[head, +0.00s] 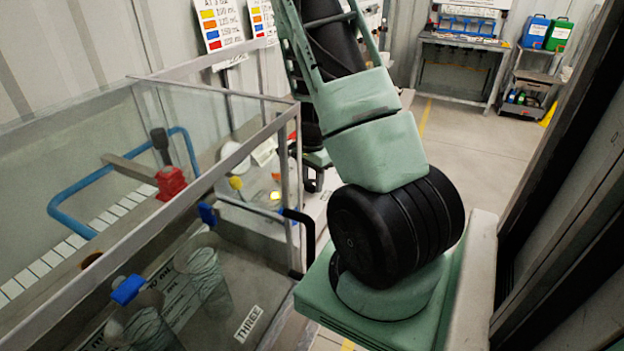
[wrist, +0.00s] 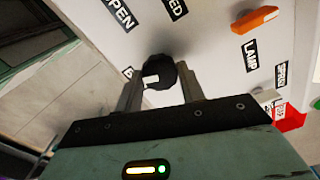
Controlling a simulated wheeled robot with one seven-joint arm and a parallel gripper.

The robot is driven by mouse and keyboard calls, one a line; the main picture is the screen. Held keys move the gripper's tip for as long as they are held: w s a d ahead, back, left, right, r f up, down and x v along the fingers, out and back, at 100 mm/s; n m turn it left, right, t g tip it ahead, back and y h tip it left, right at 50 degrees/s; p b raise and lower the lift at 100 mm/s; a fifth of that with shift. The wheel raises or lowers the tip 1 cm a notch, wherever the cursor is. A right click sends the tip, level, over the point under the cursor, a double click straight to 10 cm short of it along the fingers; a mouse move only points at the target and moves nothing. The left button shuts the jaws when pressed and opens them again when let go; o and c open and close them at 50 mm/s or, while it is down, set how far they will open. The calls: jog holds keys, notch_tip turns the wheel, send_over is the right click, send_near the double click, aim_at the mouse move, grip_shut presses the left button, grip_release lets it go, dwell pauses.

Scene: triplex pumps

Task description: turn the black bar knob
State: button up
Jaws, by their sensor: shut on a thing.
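In the wrist view, a black knob (wrist: 160,73) with a white mark stands on a pale panel (wrist: 215,50). My gripper (wrist: 160,82) has one finger on each side of the knob and is shut on it. The fingers and the tilted view hide part of its shape, so I cannot tell how its bar is turned. In the head view my arm fills the middle, and neither my gripper nor the knob can be made out.
In the head view, a glass-walled tank (head: 235,160) stands left, a bench (head: 460,55) at the back, with open floor between.

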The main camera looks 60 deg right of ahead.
aim_at(312, 183)
jog(key=shift+r, duration=0.1)
jog(key=o, duration=1)
notch_tip(312, 183, up, 17)
jog(key=shift+r, duration=0.15)
dwell(0.4)
